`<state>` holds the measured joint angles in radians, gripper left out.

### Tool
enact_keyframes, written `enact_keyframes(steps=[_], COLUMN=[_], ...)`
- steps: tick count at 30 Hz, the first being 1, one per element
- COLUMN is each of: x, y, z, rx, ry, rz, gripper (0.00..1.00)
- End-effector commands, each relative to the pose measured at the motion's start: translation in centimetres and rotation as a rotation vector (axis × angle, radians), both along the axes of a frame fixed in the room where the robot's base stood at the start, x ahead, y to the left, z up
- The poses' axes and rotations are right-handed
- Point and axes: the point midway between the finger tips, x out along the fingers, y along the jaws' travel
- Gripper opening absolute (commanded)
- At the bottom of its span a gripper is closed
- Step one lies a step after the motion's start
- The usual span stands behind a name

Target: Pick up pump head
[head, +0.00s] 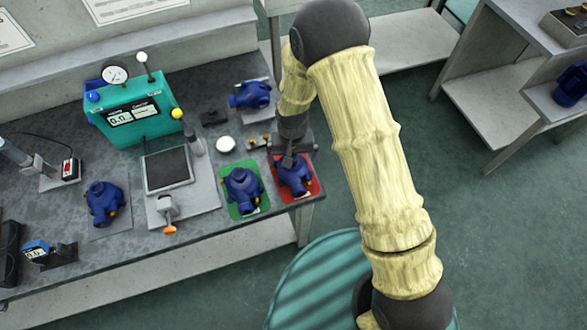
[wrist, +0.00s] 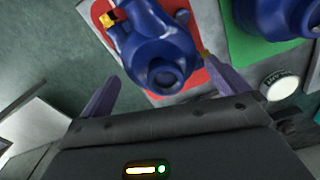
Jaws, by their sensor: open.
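A blue pump head (head: 294,178) stands on a red mat (head: 312,190) at the table's right front corner. In the wrist view the same pump head (wrist: 163,58) lies ahead between my open fingers, with the red mat (wrist: 190,86) below it. My gripper (head: 289,160) is just above and behind it in the head view and partly covers it. The fingers hold nothing. I cannot tell whether a finger touches it. A second blue pump head (head: 241,188) stands on a green mat (head: 236,216) to the left. Others stand at the back (head: 250,95) and far left (head: 104,203).
A teal gauge box (head: 134,108) stands at the back left. A dark-topped plate (head: 168,169) and a small orange-tipped stand (head: 168,212) are mid-table. A white round piece (head: 225,144) lies behind the green mat. Open floor lies right of the table.

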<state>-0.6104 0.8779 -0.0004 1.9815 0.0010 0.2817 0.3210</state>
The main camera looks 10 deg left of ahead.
Motion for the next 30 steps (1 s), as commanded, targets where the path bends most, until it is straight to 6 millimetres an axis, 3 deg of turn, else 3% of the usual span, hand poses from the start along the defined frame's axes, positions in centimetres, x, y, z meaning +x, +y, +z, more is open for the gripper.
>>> enact_keyframes(steps=[7, 23, 24, 30], x=[-0.1, -0.1, -0.1, -0.1], y=[0.1, 0.1, 0.1, 0.1], z=[-2.8, -3.0, -3.0, -3.0], rx=[0.0, 0.0, 0.0, 0.0], ry=[0.001, 0.0, 0.0, 0.0], rz=[0.0, 0.0, 0.0, 0.0], gripper=[1.0, 1.0, 0.98, 0.59])
